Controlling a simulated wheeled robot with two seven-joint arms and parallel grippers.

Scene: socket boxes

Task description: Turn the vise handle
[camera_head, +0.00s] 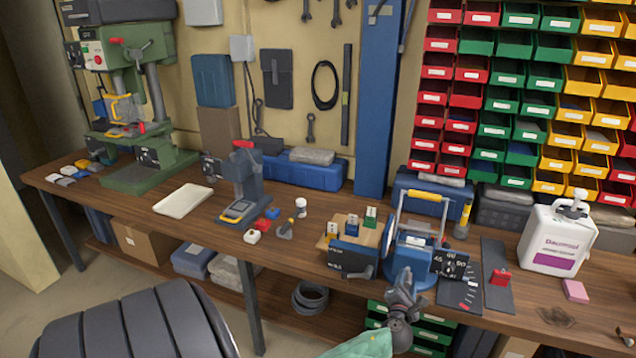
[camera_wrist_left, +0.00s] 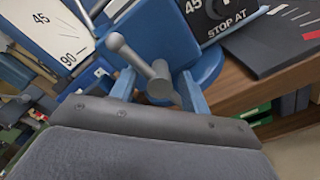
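The vise handle (camera_wrist_left: 140,63) is a grey bar with a ball end and a round hub, in front of the blue vise body (camera_wrist_left: 155,35) in the left wrist view. My left gripper (camera_wrist_left: 158,84) has its two fingers apart, one on each side of the handle's hub. Contact between fingers and handle cannot be made out. In the head view the left gripper (camera_head: 404,285) is at the bench's front edge, before the blue vise-like device (camera_head: 421,275). The handle is hard to separate from the gripper there. My right gripper is not in view.
A block-topped box (camera_head: 352,257) stands left of the device, and a dial marked "STOP AT" (camera_head: 455,267) to its right. A white jug (camera_head: 558,240) is farther right. A drill press (camera_head: 125,90) and a white tray (camera_head: 184,201) are at the left. Green drawers sit below the bench.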

